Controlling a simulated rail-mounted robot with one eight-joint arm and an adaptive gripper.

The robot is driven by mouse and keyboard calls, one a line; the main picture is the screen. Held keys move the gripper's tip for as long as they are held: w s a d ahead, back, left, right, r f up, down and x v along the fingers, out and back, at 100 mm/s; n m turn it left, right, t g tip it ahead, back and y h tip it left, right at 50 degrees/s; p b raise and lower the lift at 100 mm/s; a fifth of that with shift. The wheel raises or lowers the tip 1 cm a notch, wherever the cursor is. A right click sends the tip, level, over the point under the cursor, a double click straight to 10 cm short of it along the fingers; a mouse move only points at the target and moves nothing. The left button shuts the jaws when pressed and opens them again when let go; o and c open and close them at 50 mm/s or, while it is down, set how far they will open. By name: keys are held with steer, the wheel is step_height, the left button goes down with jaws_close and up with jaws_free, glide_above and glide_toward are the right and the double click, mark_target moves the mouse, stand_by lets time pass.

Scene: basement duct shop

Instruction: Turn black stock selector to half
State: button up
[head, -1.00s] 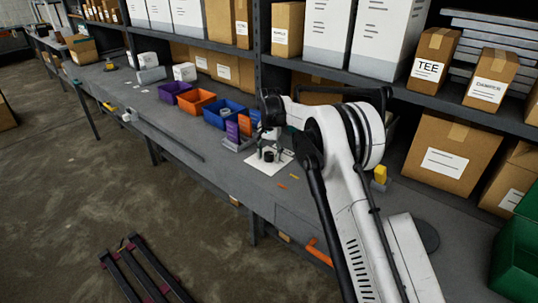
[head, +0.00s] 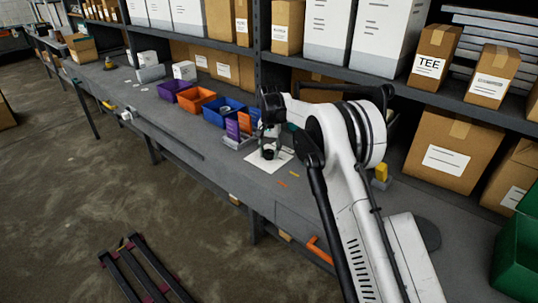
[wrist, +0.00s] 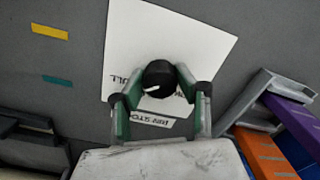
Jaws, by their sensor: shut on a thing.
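The black stock selector (wrist: 160,76) is a round black knob with a white mark on its face, set on a white card (wrist: 190,35) with lettering. In the wrist view "ULL" shows left of the knob; the lettering to its right is partly hidden by a finger. My gripper (wrist: 158,90) is shut on the knob, with a green-padded finger on each side. In the head view my gripper (head: 268,148) reaches down to the white card (head: 257,165) on the bench, and the knob is a small dark shape between the fingers.
Purple and orange upright pieces in a grey holder (wrist: 240,105) stand close to the right of my gripper in the wrist view. Blue (head: 222,110), orange (head: 196,103) and purple bins line the bench's back. Yellow (wrist: 50,32) and teal strips lie flat nearby.

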mark_target(270, 151)
steer(key=n+b, duration=0.3)
steer(key=n, duration=0.2)
steer(key=shift+f, duration=0.15)
steer(key=n+b, duration=0.2)
steer(key=n, duration=0.3)
steer(key=shift+n, duration=0.4)
steer(key=o, duration=1.1)
steer(key=shift+o, duration=0.2)
steer(key=shift+r, duration=0.25)
step_height(270, 151, up, 12)
steer(key=shift+w+d, duration=0.1)
